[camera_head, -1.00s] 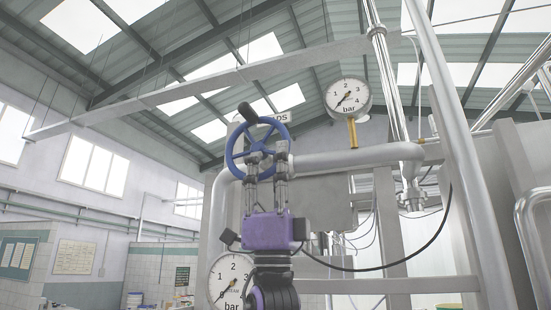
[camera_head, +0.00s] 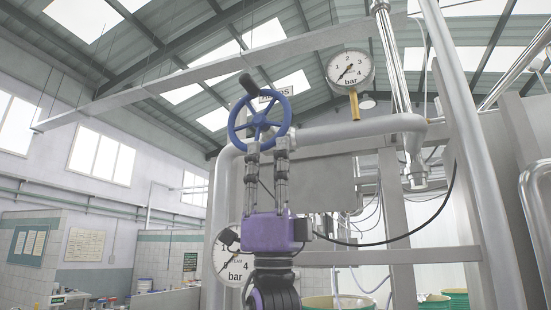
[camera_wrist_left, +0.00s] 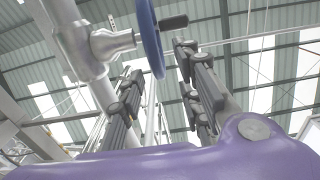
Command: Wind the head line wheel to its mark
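The blue spoked handwheel (camera_head: 262,121) with a dark crank knob (camera_head: 248,84) stands high on the pipework, its knob at the top left of the rim. In the left wrist view its blue rim (camera_wrist_left: 150,38) shows edge-on beyond the fingertips. My left gripper (camera_head: 267,148), purple-bodied, points up from below at the wheel's lower rim. Its two fingers are apart with nothing held between them; whether a fingertip touches the rim I cannot tell. No mark on the wheel can be made out. My right gripper is out of view.
A bar gauge (camera_head: 351,70) stands on a brass stem right of the wheel. A larger gauge (camera_head: 236,268) is partly hidden behind my left gripper. A thick grey pipe (camera_head: 350,134) runs right from behind the wheel. Green drums (camera_head: 455,299) stand low at right.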

